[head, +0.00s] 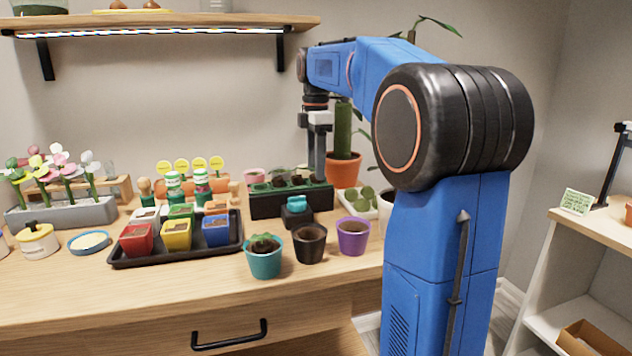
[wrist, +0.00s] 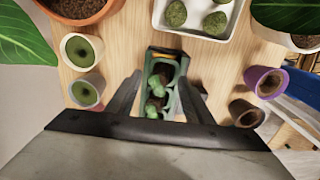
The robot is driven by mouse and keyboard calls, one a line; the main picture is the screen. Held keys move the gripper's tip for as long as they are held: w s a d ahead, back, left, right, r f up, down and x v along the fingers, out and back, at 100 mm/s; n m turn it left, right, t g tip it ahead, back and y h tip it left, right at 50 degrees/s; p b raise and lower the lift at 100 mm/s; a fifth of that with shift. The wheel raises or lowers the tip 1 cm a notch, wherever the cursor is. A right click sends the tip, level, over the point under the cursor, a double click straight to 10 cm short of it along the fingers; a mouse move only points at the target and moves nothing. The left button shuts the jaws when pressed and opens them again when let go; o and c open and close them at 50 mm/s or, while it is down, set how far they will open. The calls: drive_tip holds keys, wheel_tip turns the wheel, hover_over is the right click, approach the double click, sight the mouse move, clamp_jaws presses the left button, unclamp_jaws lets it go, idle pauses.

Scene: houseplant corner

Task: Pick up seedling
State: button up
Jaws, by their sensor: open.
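Small green seedlings with dark soil plugs stand in a long dark planting tray (head: 262,205) on the wooden bench; the tray also shows in the wrist view (wrist: 150,60). In the wrist view, two seedlings (wrist: 155,85) (wrist: 152,111) lie in the tray between my fingers. My gripper (head: 312,165) points down over the tray. In the wrist view my gripper (wrist: 158,92) is open, one finger on each side of the tray, with nothing held. Its body hides the near end of the tray, and I cannot tell whether the fingers touch anything.
A teal pot with a plant (head: 264,262), a dark pot (head: 309,246) and a purple pot (head: 354,238) stand at the bench front. A black tray of coloured pots (head: 180,254) is left. A terracotta cactus pot (head: 342,170) stands behind. A shelf (head: 150,20) hangs above.

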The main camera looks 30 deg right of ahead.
drive_tip(key=shift+f, duration=0.65)
drive_tip(key=c, duration=1.1)
drive_tip(key=shift+r, duration=0.2)
